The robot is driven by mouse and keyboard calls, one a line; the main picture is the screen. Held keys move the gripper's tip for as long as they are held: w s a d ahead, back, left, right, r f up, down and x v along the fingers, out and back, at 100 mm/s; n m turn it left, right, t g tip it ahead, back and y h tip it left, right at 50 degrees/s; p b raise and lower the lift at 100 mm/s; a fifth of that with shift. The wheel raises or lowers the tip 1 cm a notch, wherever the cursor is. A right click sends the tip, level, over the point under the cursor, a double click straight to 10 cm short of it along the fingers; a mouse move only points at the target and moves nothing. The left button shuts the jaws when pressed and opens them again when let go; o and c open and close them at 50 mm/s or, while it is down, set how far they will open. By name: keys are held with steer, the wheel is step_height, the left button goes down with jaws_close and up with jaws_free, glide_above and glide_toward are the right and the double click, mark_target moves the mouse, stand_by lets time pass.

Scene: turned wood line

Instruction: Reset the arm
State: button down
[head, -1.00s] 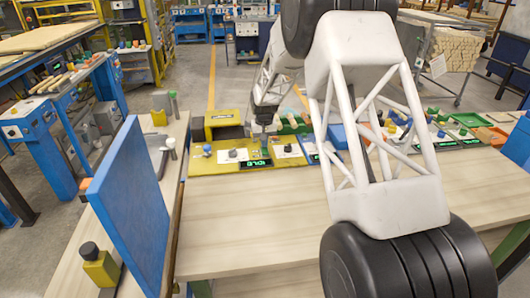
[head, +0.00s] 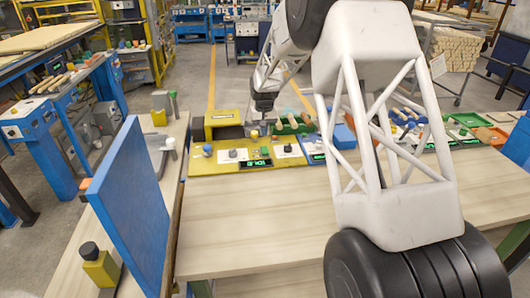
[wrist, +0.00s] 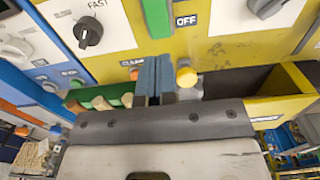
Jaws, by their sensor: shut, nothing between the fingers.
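My gripper (head: 263,122) is over the far side of the yellow control panel (head: 205,168). In the wrist view its two blue-grey fingers (wrist: 153,82) are together and empty. They point at the panel near a yellow knob (wrist: 186,77) and a partly hidden label that seems to read "CLAMP". A green switch part (wrist: 158,18) stands beside an "OFF" label. A dark dial (wrist: 88,32) has a "FAST" label. Whether the fingertips touch the panel is unclear. In the head view a green-lit display (head: 258,163) is on the panel.
A blue upright board (head: 135,205) stands on the left bench. A yellow bin (head: 222,118) sits behind the panel. A green tray with wooden pieces (head: 293,124) is to its right. The wooden table front (head: 250,220) is clear.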

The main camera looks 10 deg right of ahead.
steer(key=shift+r, duration=0.35)
steer(key=shift+s+r, duration=0.2)
steer(key=s+d+r, duration=0.1)
steer(key=s+r, duration=0.4)
steer(key=s, duration=0.4)
steer(key=s+d+r+t, duration=0.1)
steer(key=s+r, duration=0.5)
steer(key=s, duration=0.3)
steer(key=s+d+r, duration=0.1)
steer(key=s+r, duration=0.4)
steer(key=s, duration=0.3)
steer(key=s+t, duration=0.1)
steer(key=s, duration=3.1)
steer(key=shift+s+d+f+t, duration=0.25)
steer(key=shift+d+f+t, duration=0.05)
steer(key=shift+d+f, duration=0.15)
steer(key=shift+w+r, duration=0.1)
